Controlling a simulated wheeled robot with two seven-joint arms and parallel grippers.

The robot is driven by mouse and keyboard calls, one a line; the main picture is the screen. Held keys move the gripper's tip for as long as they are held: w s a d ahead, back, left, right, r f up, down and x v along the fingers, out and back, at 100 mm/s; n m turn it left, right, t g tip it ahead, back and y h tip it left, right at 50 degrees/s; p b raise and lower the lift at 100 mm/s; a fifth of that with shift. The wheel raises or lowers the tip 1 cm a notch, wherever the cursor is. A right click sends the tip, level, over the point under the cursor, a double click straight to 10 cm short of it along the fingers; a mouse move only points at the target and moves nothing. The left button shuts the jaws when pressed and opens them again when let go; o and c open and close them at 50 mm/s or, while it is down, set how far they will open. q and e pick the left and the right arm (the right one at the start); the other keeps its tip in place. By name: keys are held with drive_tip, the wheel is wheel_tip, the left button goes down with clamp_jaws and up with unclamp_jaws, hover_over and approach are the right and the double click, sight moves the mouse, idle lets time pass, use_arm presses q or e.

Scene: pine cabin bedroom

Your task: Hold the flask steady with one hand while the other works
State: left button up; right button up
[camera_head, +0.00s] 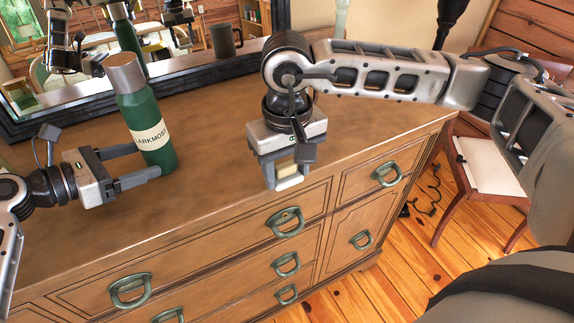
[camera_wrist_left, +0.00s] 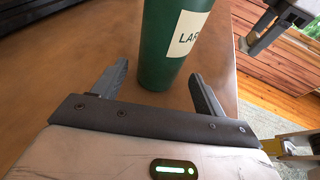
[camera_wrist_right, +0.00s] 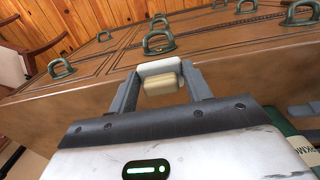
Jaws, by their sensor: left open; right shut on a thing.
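The flask (camera_head: 141,106) is a dark green bottle with a silver cap (camera_head: 125,73) and a cream label. It stands upright on the wooden dresser top (camera_head: 215,155). My left gripper (camera_head: 147,161) is open low at the flask, with a finger on each side of it. In the left wrist view the flask (camera_wrist_left: 168,48) rises just beyond and between the open fingertips; contact cannot be told. My right gripper (camera_head: 288,183) is shut on a small cream-and-white piece (camera_wrist_right: 160,78) at the dresser's front edge, away from the flask. Part of that piece is hidden between the fingers.
A dark-framed mirror (camera_head: 200,71) stands along the back of the dresser, reflecting the flask, my arm and a dark mug. Drawers with green ring handles (camera_head: 285,222) line the front. A chair with a pale seat (camera_head: 490,165) stands right. The dresser top between my grippers is clear.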

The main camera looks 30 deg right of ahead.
sight(154, 156)
use_arm(q)
drive_tip(key=shift+p+x, duration=0.4)
drive_tip(key=shift+x, duration=0.8)
drive_tip(key=shift+w+d+f, duration=0.25)
drive_tip(key=shift+d, duration=0.4)
drive_tip(key=c, duration=0.7)
drive_tip(key=o, duration=0.9)
drive_tip(key=shift+c, duration=0.2)
drive_tip(key=c, duration=1.3)
